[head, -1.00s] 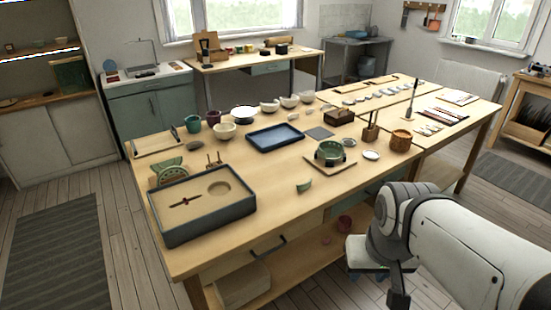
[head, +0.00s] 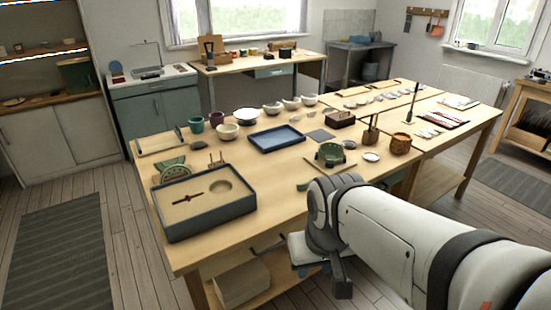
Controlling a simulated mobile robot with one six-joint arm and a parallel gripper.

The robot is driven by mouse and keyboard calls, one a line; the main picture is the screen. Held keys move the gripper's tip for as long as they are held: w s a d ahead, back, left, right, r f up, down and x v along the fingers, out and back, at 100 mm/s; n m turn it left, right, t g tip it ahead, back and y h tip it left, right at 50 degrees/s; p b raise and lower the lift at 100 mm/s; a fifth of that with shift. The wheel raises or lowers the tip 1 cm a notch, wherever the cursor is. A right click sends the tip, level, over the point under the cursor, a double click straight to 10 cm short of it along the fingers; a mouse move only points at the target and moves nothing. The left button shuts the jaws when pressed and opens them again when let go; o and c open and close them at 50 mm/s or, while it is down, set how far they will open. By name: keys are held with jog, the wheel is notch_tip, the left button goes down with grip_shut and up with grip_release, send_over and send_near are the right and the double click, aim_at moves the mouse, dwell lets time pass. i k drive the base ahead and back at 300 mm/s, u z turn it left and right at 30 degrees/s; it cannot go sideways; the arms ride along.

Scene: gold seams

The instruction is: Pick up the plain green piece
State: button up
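A small plain green piece (head: 302,186) lies on the light wooden table (head: 280,205), near its front edge. My arm's wrist is just to its right in the picture and seems to cover part of it. A green bowl (head: 331,153) sits on a square board behind the piece. The end of my arm hangs in front of the table edge, low in the picture. I cannot make out my gripper's fingers, nor whether they hold anything. The piece lies on the table, apart from anything I can see gripping it.
A dark-rimmed sand tray (head: 206,228) stands at the front left. Behind it is a green plate (head: 172,168) with a gap. A blue tray (head: 277,139), cups and bowls fill the back. Wooden pots (head: 400,144) stand right. Bare tabletop lies between the sand tray and the piece.

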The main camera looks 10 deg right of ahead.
aim_at(300, 187)
jog(key=z, duration=0.05)
jog(key=i, duration=1)
jog(key=u, duration=0.1)
